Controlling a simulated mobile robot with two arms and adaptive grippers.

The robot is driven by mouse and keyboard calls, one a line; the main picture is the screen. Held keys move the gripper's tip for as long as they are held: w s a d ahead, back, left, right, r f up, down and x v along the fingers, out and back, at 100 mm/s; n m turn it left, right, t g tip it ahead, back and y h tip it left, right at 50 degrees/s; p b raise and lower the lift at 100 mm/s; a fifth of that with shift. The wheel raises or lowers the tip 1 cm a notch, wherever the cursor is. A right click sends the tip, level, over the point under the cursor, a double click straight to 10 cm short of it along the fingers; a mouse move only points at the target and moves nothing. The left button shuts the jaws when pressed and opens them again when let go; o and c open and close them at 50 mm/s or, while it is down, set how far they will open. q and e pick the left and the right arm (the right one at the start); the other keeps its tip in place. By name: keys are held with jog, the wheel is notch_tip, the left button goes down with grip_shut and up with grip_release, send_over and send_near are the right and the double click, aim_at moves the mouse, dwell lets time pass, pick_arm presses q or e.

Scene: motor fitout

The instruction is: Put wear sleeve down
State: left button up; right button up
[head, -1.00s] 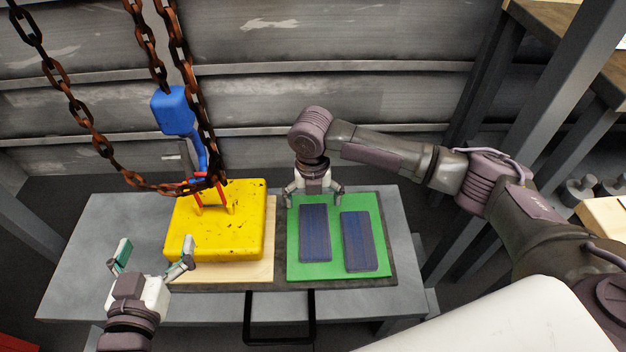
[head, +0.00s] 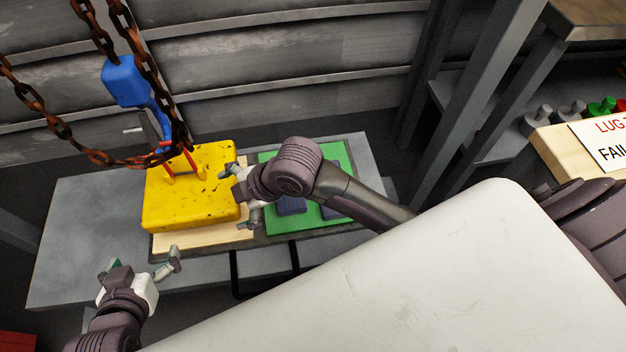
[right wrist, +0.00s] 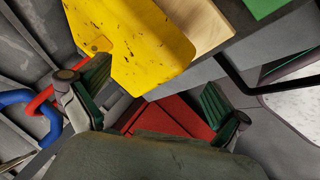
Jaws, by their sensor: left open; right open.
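I cannot tell which thing is the wear sleeve; neither gripper visibly holds anything. Two dark blue slabs (head: 291,206) lie on a green mat (head: 337,153), partly hidden behind my right arm. A worn yellow block (head: 190,205) sits on a pale wooden board (head: 205,236) to the mat's left. My right gripper (head: 234,199) is open by the block's right edge. In the right wrist view, its green-padded fingers (right wrist: 152,95) are apart, with the yellow block (right wrist: 130,45) beyond them. My left gripper (head: 142,266) is open and empty at the front left.
Rusty chains (head: 50,122) and a blue hook piece (head: 125,82) hang over the block, with red prongs at its top. The grey table (head: 80,215) is bare at left. A shelf with a lettered sign (head: 603,140) stands at far right. A red thing (right wrist: 165,120) lies below.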

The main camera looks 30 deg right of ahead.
jog(key=s+d+r+m+t+h, duration=0.1)
jog(key=s+d+m+t+h, duration=0.1)
jog(key=d+m, duration=0.5)
jog(key=s+d+r+m+t+h, duration=0.1)
jog(key=s+d+m+t+h, duration=0.1)
jog(key=d+m, duration=0.6)
jog(key=shift+s+d+r+m+t+h, duration=0.15)
jog(key=shift+s+r+m+t+h, duration=0.15)
jog(key=shift+s+m+t, duration=0.65)
